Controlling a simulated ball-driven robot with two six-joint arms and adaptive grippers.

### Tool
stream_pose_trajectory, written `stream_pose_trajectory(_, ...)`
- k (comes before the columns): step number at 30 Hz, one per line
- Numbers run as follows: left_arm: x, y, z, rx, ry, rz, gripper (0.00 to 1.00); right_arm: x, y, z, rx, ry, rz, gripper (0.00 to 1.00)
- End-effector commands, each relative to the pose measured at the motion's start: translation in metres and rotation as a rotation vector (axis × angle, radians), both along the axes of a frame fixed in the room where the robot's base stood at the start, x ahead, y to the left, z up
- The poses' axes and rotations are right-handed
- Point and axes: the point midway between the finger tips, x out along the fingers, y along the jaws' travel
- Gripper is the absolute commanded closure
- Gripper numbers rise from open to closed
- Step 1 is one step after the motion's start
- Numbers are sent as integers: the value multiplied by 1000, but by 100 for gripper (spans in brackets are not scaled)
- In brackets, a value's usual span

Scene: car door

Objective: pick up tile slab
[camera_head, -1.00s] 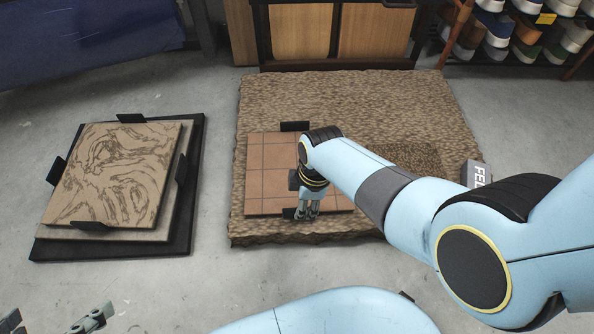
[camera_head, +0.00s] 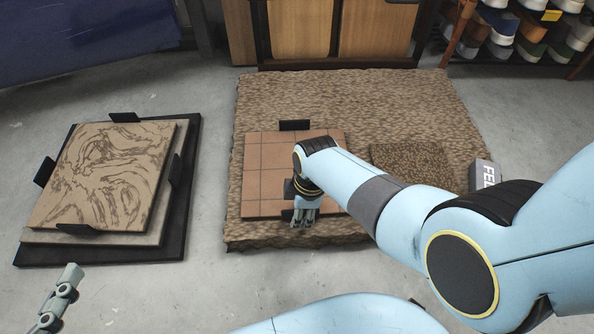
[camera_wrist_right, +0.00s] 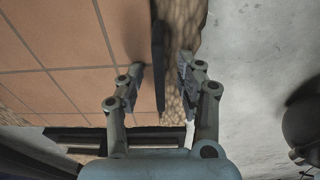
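A terracotta slab with a square tile grid (camera_head: 268,160) lies on a rough brown mat. A marbled beige slab (camera_head: 105,172) lies on a stack on a black tray (camera_head: 190,150) at the left. My right gripper (camera_head: 303,221) is over the near edge of the terracotta slab, beside a black tab. In the right wrist view my right gripper (camera_wrist_right: 162,68) is open, with the black tab (camera_wrist_right: 158,50) between its fingers and the terracotta tiles (camera_wrist_right: 55,45) at left. My left gripper (camera_head: 62,295) shows only partly at the lower left.
The brown mat (camera_head: 390,100) has a darker patch (camera_head: 410,160) on its right part, partly behind my right arm. Black tabs stand around both slabs. A grey block with lettering (camera_head: 487,174) sits at the right. Wooden cabinets (camera_head: 375,30) and shelves stand behind. Grey floor lies between tray and mat.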

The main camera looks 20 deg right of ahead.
Motion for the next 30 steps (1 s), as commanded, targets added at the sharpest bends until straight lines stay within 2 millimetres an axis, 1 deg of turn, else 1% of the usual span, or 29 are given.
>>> stream_pose_trajectory(6,3,-1,6,0,-29,-3,8,0,0,-1,0,-1,0,63)
stream_pose_trajectory(20,3,-1,4,0,-25,-4,8,0,0,-4,0,0,0,63)
stream_pose_trajectory(28,3,-1,4,0,-24,-4,8,0,0,-4,0,0,0,97)
stream_pose_trajectory(29,3,-1,4,0,-24,-3,8,0,0,-4,0,0,0,100)
stream_pose_trajectory(30,3,-1,4,0,-24,-3,8,0,0,-4,0,0,0,100)
